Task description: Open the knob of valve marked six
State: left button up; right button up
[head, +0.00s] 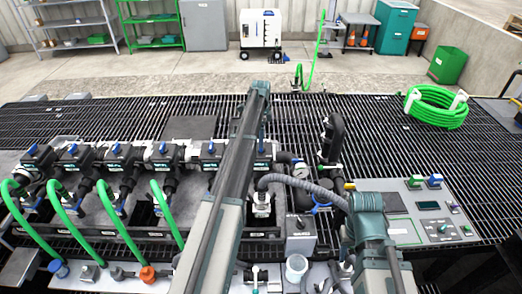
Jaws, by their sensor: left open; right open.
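A row of several dark valves with blue knobs runs along the manifold (150,232) at left and centre. The numbers on them are too small to read, so I cannot tell which is marked six. The leftmost blue knob (32,149) is at the far left; the rightmost valve in the row (263,148) stands just right of my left arm, which crosses in front of the manifold and hides part of it. My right arm comes up at the lower right, beside the control panel. I cannot make out either gripper's fingers; both are out of sight.
Green hoses (117,222) arch down from the left valves. A grey corrugated hose (305,182), a gauge (300,170) and a black pipe (335,140) stand right of centre. A control panel (405,228) is at right. A coiled green hose (436,107) lies on open grating behind.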

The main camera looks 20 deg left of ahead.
pick_arm(q)
notch_tip(320, 180, down, 4)
jog(key=b, duration=0.3)
jog(key=shift+f, duration=0.15)
jog(key=shift+c, duration=0.3)
jog(key=c, duration=1.3)
jog(key=shift+o, duration=0.2)
